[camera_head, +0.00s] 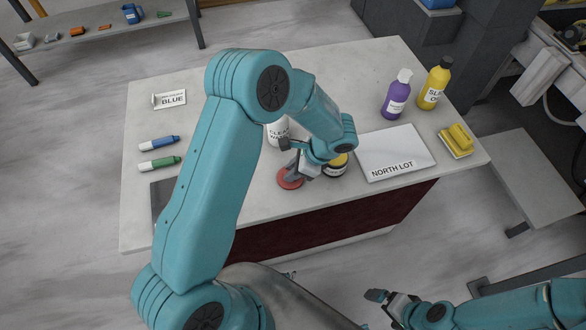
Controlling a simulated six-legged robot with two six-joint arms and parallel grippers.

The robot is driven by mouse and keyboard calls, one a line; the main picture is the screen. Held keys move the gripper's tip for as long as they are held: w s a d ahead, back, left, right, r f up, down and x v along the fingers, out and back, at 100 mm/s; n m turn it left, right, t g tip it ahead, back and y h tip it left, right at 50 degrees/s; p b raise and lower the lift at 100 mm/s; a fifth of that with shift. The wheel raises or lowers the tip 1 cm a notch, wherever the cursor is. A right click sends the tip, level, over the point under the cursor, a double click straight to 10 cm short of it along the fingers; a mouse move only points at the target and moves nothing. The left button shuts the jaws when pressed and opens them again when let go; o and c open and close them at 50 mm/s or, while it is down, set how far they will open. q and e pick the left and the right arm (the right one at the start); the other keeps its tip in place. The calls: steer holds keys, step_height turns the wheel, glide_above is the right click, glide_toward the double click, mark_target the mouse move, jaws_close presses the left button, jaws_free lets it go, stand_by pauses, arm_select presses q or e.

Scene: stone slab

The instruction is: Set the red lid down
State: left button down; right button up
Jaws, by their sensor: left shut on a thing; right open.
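The red lid (290,180) is a round red disc near the front edge of the stone slab (250,207). My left gripper (291,172) is shut on the lid, with its fingers over the lid's top. I cannot tell whether the lid touches the slab. My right gripper (388,304) is open and empty, low in front of the slab and off to the right.
A yellow-topped jar (336,168) stands just right of the lid. A white container (277,131) is behind, partly hidden by my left arm. A white NORTH LOT board (393,153), purple bottle (396,97), yellow bottle (435,85) and yellow brush (457,140) are right. Markers (159,143) lie left.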

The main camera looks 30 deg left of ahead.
arm_select(q)
steer(key=c, duration=1)
jaws_free()
steer(key=shift+w+f, duration=0.1)
steer(key=shift+r+p, duration=0.2)
steer(key=shift+p, duration=0.1)
steer(key=v, duration=1.2)
steer(key=shift+b, duration=0.3)
